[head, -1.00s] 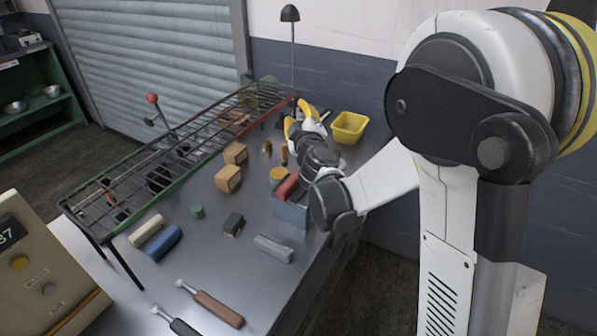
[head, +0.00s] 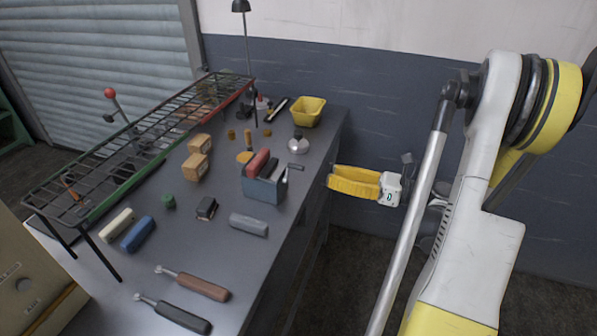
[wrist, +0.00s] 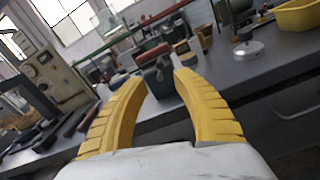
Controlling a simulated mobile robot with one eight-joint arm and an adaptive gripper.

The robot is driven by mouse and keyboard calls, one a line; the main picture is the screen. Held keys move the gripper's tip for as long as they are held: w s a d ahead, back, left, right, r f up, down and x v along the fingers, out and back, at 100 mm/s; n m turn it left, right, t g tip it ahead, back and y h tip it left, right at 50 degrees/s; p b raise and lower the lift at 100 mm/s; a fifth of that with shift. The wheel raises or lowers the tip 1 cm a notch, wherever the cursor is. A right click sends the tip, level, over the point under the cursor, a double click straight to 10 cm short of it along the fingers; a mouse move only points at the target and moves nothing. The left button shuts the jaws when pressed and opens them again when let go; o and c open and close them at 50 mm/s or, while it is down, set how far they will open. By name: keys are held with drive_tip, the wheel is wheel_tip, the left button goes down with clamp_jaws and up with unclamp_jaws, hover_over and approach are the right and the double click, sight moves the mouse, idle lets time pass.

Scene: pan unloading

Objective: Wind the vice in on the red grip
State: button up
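The vice (head: 264,190) is a blue-grey block near the right edge of the metal bench. A red grip (head: 258,162) sits at its top, with dark pieces beside it. A thin grey handle (head: 294,167) sticks out on its right side. My gripper (head: 330,179) has yellow fingers and hangs off the bench's right edge, apart from the vice, with its fingers towards it. In the wrist view the gripper (wrist: 163,77) is open and empty. The vice (wrist: 160,84) shows between and beyond the fingertips, with the red grip (wrist: 151,53) on top. Whether the jaws touch the grip is unclear.
A yellow bin (head: 308,113) and a silver domed object (head: 298,145) stand behind the vice. A grey block (head: 249,224) lies in front. Wooden blocks (head: 197,166) and a long wire rack (head: 130,150) are to the left.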

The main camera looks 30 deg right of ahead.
sight(302, 168)
drive_tip(key=b+x, duration=0.2)
drive_tip(key=x, duration=0.7)
clamp_jaws()
